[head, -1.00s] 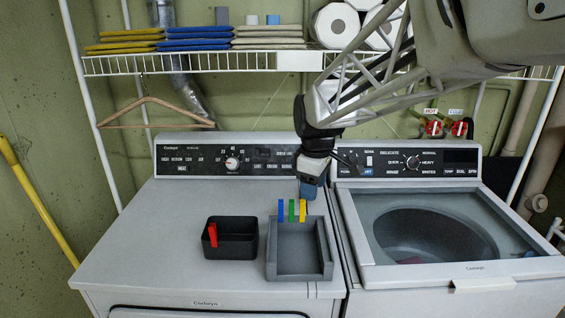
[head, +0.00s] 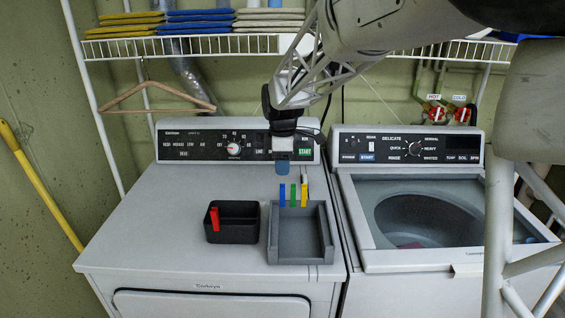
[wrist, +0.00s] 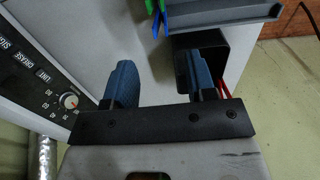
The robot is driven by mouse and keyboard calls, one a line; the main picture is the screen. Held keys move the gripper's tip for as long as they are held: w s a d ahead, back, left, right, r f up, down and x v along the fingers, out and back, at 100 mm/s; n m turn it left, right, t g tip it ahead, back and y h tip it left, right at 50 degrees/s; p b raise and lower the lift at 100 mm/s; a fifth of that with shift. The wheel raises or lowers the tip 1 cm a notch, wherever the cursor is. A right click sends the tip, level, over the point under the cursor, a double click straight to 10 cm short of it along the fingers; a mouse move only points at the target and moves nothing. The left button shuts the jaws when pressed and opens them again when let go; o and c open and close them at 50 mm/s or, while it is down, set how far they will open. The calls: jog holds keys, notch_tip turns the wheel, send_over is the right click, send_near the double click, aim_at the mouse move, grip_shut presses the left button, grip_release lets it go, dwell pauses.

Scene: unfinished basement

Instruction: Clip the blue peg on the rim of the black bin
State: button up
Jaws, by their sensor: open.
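The black bin (head: 238,237) stands on the dryer top, with a red peg (head: 214,219) upright at its left side. The blue peg (head: 282,194) stands at the back edge of a grey tray (head: 301,256), leftmost in a row with a green peg (head: 293,195) and a yellow peg (head: 304,195). My gripper (head: 285,174) is above and behind the blue peg, apart from it. In the wrist view its blue fingers (wrist: 158,75) are spread and empty. There, the black bin (wrist: 237,58) is partly hidden by one finger, and the green peg (wrist: 164,8) shows at the top edge.
The dryer control panel (head: 185,143) rises close behind my gripper. The washer (head: 440,262) with its see-through lid stands to the right. A wire shelf (head: 150,46) with folded cloths hangs above. The dryer top left of the bin is clear.

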aim_at(283, 196)
jog(key=shift+f, duration=0.2)
jog(key=shift+f, duration=4.3)
grip_shut()
jog(key=shift+r, duration=0.25)
jog(key=shift+r, duration=2.4)
